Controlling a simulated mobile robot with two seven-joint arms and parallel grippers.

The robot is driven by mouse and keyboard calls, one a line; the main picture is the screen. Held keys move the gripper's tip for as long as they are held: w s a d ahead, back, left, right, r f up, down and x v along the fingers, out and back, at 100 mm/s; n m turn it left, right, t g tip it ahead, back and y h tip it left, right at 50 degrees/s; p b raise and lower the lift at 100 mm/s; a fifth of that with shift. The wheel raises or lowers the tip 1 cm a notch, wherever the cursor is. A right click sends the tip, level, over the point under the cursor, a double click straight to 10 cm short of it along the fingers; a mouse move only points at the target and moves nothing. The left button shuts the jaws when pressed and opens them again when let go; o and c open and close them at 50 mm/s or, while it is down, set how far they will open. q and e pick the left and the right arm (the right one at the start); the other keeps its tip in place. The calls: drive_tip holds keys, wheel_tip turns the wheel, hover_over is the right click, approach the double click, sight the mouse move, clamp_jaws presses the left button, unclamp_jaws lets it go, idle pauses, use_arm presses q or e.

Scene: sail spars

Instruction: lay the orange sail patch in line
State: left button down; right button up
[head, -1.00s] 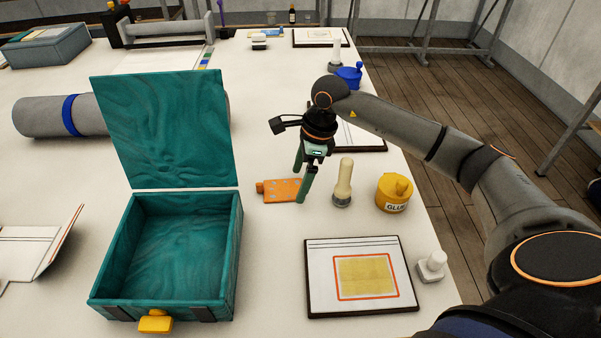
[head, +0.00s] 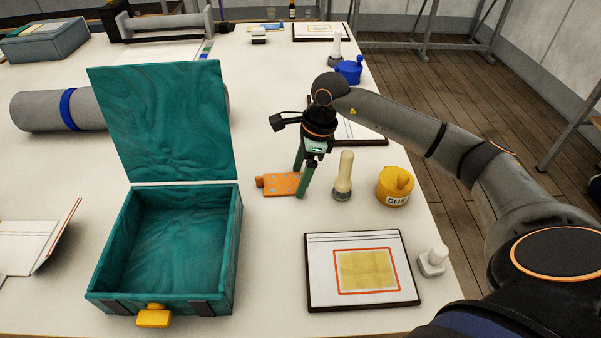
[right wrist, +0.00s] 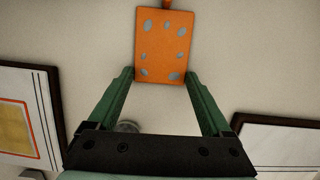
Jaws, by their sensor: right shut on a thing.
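The orange sail patch (head: 280,184) is a flat orange rectangle with grey spots and a small tab at its left end. It lies at table level to the right of the open teal box. My right gripper (head: 299,185) reaches down over its right end. In the right wrist view the patch (right wrist: 164,45) sits between the green fingertips (right wrist: 159,73), which are shut on its two long edges at the near end. Its tab points away from the gripper. My left gripper is not in view.
The teal box (head: 238,245) stands open and empty. A cream-handled tool (head: 343,175) and yellow glue pot (head: 395,187) stand close right of the gripper. A framed board (head: 318,290) with a red-outlined yellow rectangle lies in front. Another board (head: 372,137) lies behind the arm.

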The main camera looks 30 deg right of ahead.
drive_tip(key=shift+w+a+p+v, duration=0.15)
drive_tip(key=shift+p+v, duration=0.4)
drive_tip(key=shift+v, duration=0.3)
drive_tip(key=shift+w+a+p+v, duration=0.1)
drive_tip(key=shift+a+p+v, duration=0.1)
drive_tip(key=shift+p+v, duration=0.5)
drive_tip(key=shift+w+a+p+v, duration=0.15)
drive_tip(key=shift+p+v, duration=0.3)
drive_tip(key=shift+v, duration=0.5)
drive_tip(key=shift+s, duration=0.1)
